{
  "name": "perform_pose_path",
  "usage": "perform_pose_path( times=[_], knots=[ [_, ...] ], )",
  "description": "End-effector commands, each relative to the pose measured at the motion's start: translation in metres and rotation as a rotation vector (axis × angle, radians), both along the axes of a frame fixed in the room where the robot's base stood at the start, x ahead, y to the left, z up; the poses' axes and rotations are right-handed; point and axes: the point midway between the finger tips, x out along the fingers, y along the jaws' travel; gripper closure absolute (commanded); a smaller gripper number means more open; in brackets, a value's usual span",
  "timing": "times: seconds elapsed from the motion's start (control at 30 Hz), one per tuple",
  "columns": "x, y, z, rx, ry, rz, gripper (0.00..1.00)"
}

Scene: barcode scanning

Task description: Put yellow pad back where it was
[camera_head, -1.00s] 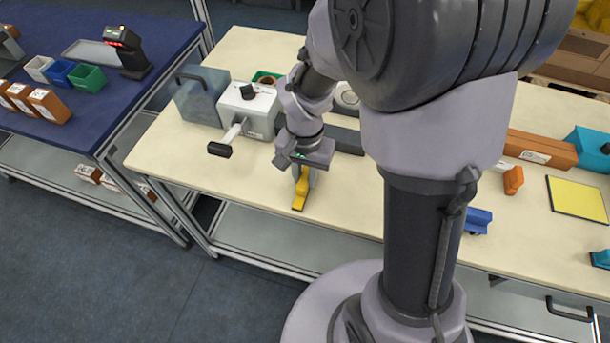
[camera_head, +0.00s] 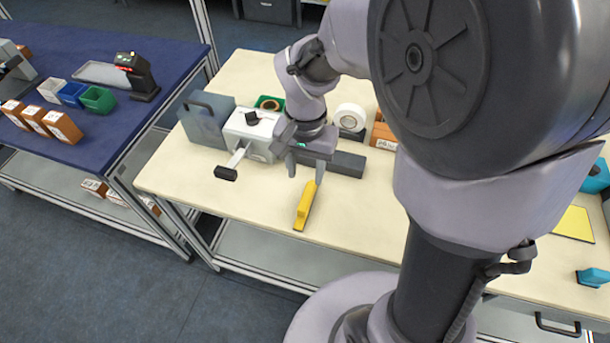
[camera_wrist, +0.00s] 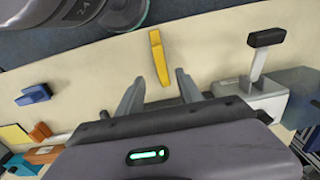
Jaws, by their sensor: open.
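A slim yellow block-like piece (camera_head: 306,206) lies or stands on the cream table near its front edge. It also shows in the wrist view (camera_wrist: 158,58), just beyond the fingertips. My gripper (camera_head: 305,168) is open, with its fingers apart and empty, right behind the yellow piece. In the wrist view the two fingers (camera_wrist: 158,86) spread to either side with bare table between them. A flat yellow square (camera_head: 574,223) lies on the table at the far right, partly hidden by my arm, and shows at the left in the wrist view (camera_wrist: 14,134).
A grey-white machine with a black-ended lever (camera_head: 226,172) stands left of my gripper. A dark grey bar (camera_head: 348,164) lies behind right, near a white tape roll (camera_head: 350,117). A blue table (camera_head: 60,140) with bins is at left. The table front beside the yellow piece is clear.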

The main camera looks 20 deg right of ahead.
Motion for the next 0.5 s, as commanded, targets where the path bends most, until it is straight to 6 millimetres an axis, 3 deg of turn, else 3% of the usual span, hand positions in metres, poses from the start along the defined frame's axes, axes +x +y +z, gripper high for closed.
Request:
perform_pose_path(
  times=[0.13, 0.3, 0.4, 0.5],
  knots=[
    [-0.015, 0.005, 0.039, 0.025, -0.085, 0.03, 0.57],
    [-0.073, 0.021, 0.104, 0.082, -0.324, 0.136, 0.57],
    [-0.103, 0.029, 0.122, 0.101, -0.444, 0.196, 0.57],
    [-0.12, 0.034, 0.129, 0.107, -0.513, 0.233, 0.57]
  ],
)
